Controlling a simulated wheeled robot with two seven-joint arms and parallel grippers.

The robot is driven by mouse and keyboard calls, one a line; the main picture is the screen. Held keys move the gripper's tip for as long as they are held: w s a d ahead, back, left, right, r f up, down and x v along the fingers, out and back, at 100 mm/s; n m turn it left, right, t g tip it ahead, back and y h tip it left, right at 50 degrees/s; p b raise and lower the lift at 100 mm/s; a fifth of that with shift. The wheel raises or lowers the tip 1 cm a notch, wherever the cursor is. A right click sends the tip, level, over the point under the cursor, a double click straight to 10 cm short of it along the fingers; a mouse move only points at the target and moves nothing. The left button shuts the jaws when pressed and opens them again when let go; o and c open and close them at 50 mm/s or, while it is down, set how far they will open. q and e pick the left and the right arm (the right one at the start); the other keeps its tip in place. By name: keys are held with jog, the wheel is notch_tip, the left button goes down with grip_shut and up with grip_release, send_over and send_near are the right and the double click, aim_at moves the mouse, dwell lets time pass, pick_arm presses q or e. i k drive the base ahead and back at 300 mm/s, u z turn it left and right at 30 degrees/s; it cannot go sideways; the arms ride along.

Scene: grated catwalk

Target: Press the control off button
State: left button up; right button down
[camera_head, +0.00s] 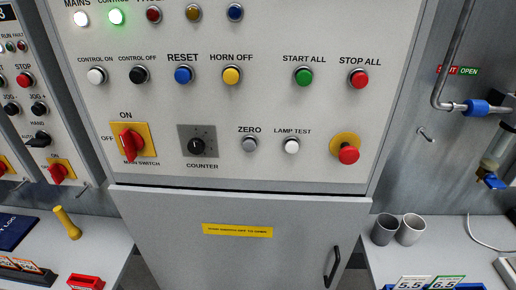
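The control off button (139,75) is a black round push button in a silver ring, under the label CONTROL OFF, at the left of the upper button row on the grey panel (300,115). The white control on button (96,76) is just left of it. The blue reset button (183,75) is to its right. Above, the green control lamp (116,17) is lit. Neither of my grippers shows in the head view, and nothing covers the button.
A yellow horn off button (231,76), green start all button (303,76) and red stop all button (359,79) share the row. Below are a red main switch (131,141) and a mushroom-shaped emergency stop (348,153). Two cups (410,230) stand on the right shelf.

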aim_at(137, 76)
jog(key=u, duration=1.45)
jog(key=k, duration=0.95)
jog(key=z, duration=0.95)
jog(key=i, duration=0.5)
